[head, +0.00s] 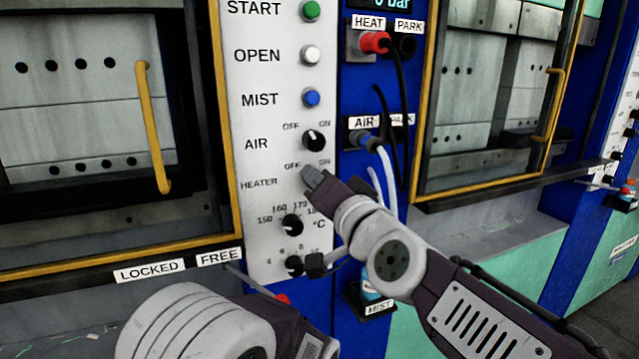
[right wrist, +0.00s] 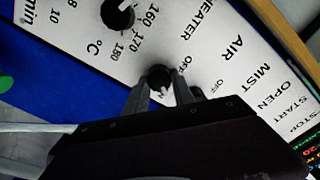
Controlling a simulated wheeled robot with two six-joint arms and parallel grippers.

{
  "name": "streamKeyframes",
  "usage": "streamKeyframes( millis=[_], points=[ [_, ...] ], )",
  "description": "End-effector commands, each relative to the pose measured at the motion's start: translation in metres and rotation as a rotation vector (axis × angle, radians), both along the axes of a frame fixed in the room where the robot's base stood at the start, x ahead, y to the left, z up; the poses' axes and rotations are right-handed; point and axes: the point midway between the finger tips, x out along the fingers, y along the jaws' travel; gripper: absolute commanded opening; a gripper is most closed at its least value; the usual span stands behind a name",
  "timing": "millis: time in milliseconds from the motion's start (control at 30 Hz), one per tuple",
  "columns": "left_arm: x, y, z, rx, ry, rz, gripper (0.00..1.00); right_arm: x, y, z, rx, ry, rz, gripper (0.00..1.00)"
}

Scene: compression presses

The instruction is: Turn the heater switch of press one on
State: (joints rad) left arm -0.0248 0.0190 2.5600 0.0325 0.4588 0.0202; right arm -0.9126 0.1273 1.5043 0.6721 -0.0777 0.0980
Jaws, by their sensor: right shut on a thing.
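The heater switch is a small black knob (right wrist: 158,77) beside the HEATER label on the white control panel (head: 258,110) of the press at left. In the head view my right gripper (head: 312,177) covers it, at the HEATER row. In the right wrist view the two grey fingers (right wrist: 160,92) reach to the knob from either side and are shut on it. OFF and ON marks stand next to the knob; its pointer is hard to make out.
The black AIR knob (head: 313,140) is just above, with three push buttons higher up. The °C dial (head: 292,225) is close below. Hoses hang right of the panel, from a red HEAT plug (head: 374,42) and a blue AIR plug (head: 368,141). A yellow door handle (head: 152,125) is at left.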

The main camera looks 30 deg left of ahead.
Motion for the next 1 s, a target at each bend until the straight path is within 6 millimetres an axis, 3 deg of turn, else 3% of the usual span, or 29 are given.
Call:
streamKeyframes(
  millis=[567,600,667,1000],
  points=[
    [0.0000,0.0000,-0.0005,0.000,0.000,0.000,0.36,0.0002,-0.0001,-0.0003,0.022,0.026,0.000,0.00],
    [0.0000,0.0000,-0.0005,0.000,0.000,0.000,0.36,0.0002,-0.0001,-0.0003,0.022,0.026,0.000,0.33],
    [0.0000,0.0000,-0.0005,0.000,0.000,0.000,0.36,0.0002,-0.0001,-0.0003,0.022,0.026,0.000,0.49],
    [0.0000,0.0000,-0.0009,0.000,0.000,0.000,0.36,-0.0010,-0.0013,-0.0001,0.021,0.024,0.000,0.52]
  ],
)
